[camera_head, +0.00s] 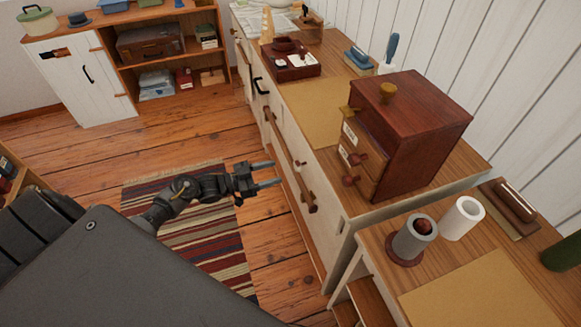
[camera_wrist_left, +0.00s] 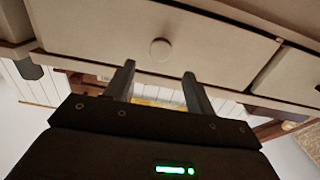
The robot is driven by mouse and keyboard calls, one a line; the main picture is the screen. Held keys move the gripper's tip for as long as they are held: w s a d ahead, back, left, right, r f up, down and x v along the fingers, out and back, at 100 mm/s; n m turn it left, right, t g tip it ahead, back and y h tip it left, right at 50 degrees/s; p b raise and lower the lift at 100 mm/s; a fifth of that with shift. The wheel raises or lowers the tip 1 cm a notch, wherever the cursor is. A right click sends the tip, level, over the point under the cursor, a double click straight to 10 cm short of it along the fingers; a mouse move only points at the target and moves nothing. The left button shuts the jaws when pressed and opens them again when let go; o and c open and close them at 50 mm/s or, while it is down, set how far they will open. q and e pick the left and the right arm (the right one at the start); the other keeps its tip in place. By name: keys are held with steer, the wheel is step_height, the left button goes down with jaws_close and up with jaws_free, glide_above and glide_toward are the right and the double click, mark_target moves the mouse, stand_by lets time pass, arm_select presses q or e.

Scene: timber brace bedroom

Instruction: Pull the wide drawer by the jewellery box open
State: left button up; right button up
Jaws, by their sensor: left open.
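The jewellery box (camera_head: 425,130) is a dark red-brown box with small knobbed drawers, standing on the near end of a long pale dresser (camera_head: 325,235). In the left wrist view the fingers (camera_wrist_left: 158,82) point at a pale drawer front (camera_wrist_left: 90,42) with a round knob (camera_wrist_left: 160,49). The drawers look shut. My right gripper is not in view.
A striped rug (camera_head: 195,245) lies on the plank floor below my left arm. A lower table (camera_head: 480,285) with a grey cup (camera_head: 412,243) and a white cup (camera_head: 462,218) adjoins the dresser. A white cabinet (camera_head: 80,80) stands at the back left.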

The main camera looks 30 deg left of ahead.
mark_target(295, 166)
arm_select(q)
steer(key=x, duration=0.7)
steer(key=shift+s+a, duration=0.15)
jaws_close()
